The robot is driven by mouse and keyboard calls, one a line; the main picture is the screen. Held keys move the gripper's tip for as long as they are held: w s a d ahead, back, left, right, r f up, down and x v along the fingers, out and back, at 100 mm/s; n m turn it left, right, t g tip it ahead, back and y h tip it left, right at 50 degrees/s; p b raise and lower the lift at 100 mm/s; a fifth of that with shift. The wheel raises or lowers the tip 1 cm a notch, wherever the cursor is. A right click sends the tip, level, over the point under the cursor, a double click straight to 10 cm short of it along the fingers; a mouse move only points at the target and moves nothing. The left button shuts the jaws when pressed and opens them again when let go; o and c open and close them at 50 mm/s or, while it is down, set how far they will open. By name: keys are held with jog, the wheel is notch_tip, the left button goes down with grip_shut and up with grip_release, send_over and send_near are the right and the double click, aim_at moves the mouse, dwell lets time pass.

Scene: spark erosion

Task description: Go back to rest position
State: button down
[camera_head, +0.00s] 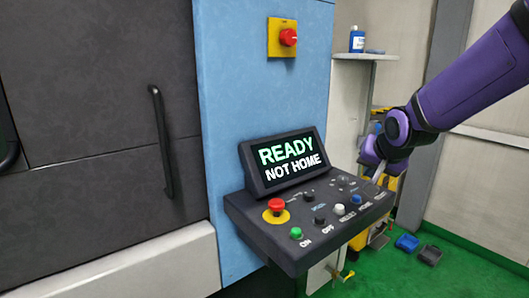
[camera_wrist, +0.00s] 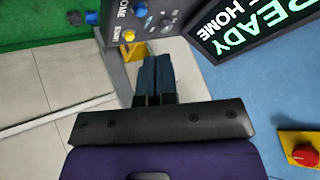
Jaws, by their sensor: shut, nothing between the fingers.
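My gripper (camera_head: 377,180) is at the right end of the dark control panel (camera_head: 300,250), its tip close to the panel top; I cannot tell whether it touches. In the wrist view the two dark fingers (camera_wrist: 154,70) are side by side, shut and empty. The panel screen (camera_head: 285,161) reads "READY NOT HOME". The panel bears a red stop button (camera_head: 276,204), a green ON button (camera_head: 296,232), a white button (camera_head: 339,210) and a blue HOME button (camera_head: 356,199). In the wrist view a yellow START button (camera_wrist: 128,36) shows left of the fingers.
A blue machine wall (camera_head: 262,100) stands behind the panel, with a red button on a yellow plate (camera_head: 282,38). A shelf (camera_head: 365,56) holds a blue bottle (camera_head: 357,40). Blue and dark boxes (camera_head: 407,243) lie on the green floor at right.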

jog(key=s+d+r+n+g, duration=0.1)
jog(key=s+d+r+n, duration=0.1)
jog(key=s, duration=1.2)
jog(key=s+d+r+n+g, duration=0.1)
jog(key=s+r, duration=0.4)
jog(key=s, duration=0.9)
jog(key=shift+s+d+n+g, duration=0.2)
jog(key=shift+d+n+g, duration=0.25)
jog(key=shift+n, duration=0.35)
